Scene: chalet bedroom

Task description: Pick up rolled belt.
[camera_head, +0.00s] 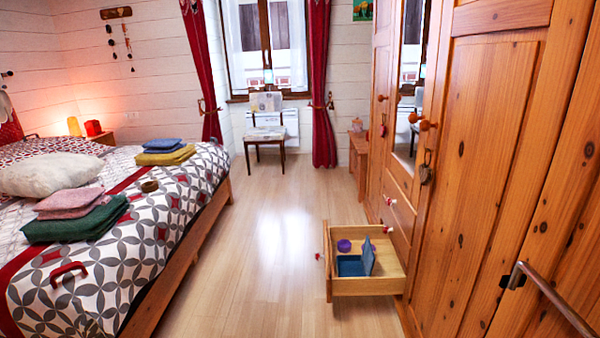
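A small brown round coil (149,186), which looks like the rolled belt, lies on the patterned bedspread of the bed (190,205) at the left. It sits between the pink and green folded stack and the yellow and blue folded stack, apart from both. It is small in the picture, so its details are hard to tell. My gripper does not show in this view.
An open drawer (370,287) juts from the wardrobe (490,150), holding a purple round item (344,245) and blue items. A red curved item (68,269) lies on the bed's near part. Bare wooden floor (270,220) lies between bed and wardrobe; a chair (264,134) stands beyond.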

